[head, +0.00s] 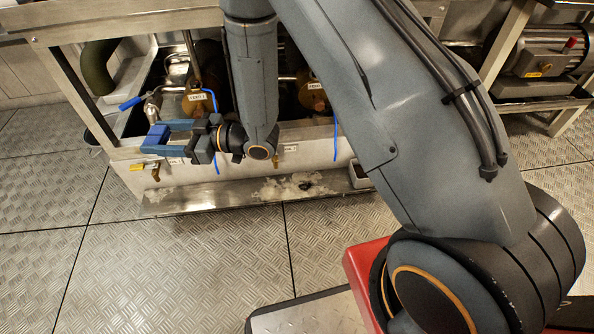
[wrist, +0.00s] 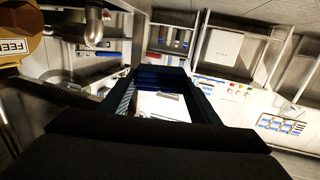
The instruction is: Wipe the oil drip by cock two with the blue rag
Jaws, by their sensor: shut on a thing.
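My gripper (head: 152,141) is at the left in the head view, in front of the watermaker frame and above its lower front ledge. It is shut on the blue rag (head: 156,134), a small folded-looking block between the fingertips. The rag also shows dark blue between the fingers in the wrist view (wrist: 162,74). One small brass cock (head: 155,172) with a yellow handle sits below my gripper. Another brass cock (head: 277,161) is further right, partly behind my arm. Their labels are too small to read. A dark spot (head: 306,186) lies among whitish crust on the ledge; I cannot tell if it is oil.
The metal ledge (head: 225,193) runs along the foot of the unit. A blue-handled valve (head: 131,103) and brass-coloured housings (head: 198,102) stand behind my gripper. A small dark box (head: 359,174) sits right of the crust. The tread-plate floor (head: 180,255) in front is clear.

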